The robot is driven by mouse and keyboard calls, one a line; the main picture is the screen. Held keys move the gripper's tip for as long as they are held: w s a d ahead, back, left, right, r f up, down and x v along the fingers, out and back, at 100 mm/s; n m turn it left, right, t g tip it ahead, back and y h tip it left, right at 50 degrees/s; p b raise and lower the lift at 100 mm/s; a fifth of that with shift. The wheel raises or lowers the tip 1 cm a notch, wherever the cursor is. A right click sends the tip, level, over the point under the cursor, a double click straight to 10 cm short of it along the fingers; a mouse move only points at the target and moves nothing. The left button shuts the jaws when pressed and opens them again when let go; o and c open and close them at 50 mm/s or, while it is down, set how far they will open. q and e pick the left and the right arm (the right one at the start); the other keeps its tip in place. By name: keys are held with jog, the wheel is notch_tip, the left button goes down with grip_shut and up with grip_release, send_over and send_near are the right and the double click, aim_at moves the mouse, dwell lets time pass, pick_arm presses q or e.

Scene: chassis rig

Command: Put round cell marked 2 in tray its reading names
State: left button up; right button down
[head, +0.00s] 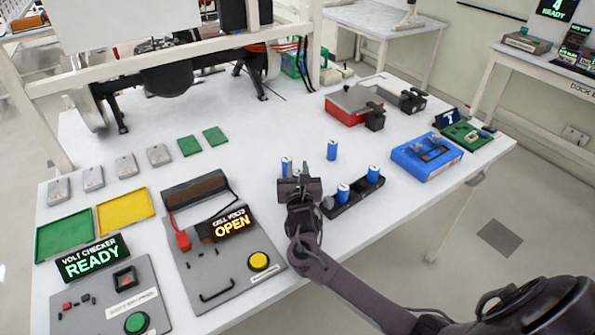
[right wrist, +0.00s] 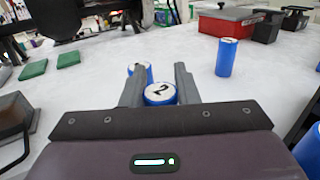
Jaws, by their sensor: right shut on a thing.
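The round cell marked 2 (right wrist: 160,94) is blue with a white top and stands between the fingers of my right gripper (right wrist: 158,88), which is shut on it. In the head view my right gripper (head: 297,183) is low over the middle of the table and mostly hides that cell. Another blue cell (right wrist: 137,72) is just behind, and it also shows in the head view (head: 286,166). A green tray (head: 65,235) and a yellow tray (head: 125,210) lie at the left; both look empty. The cell volts display (head: 232,223) reads OPEN. My left gripper is not in view.
The volt checker (head: 93,259) reads READY at front left. A lone blue cell (head: 332,150) stands right of the gripper. A black holder (head: 352,199) carries blue cells. A blue box (head: 426,158) and red box (head: 350,106) sit farther right. The table's middle back is clear.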

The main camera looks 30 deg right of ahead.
jog(key=shift+f, duration=0.25)
jog(key=shift+f, duration=0.1)
jog(key=c, duration=1.1)
grip_release()
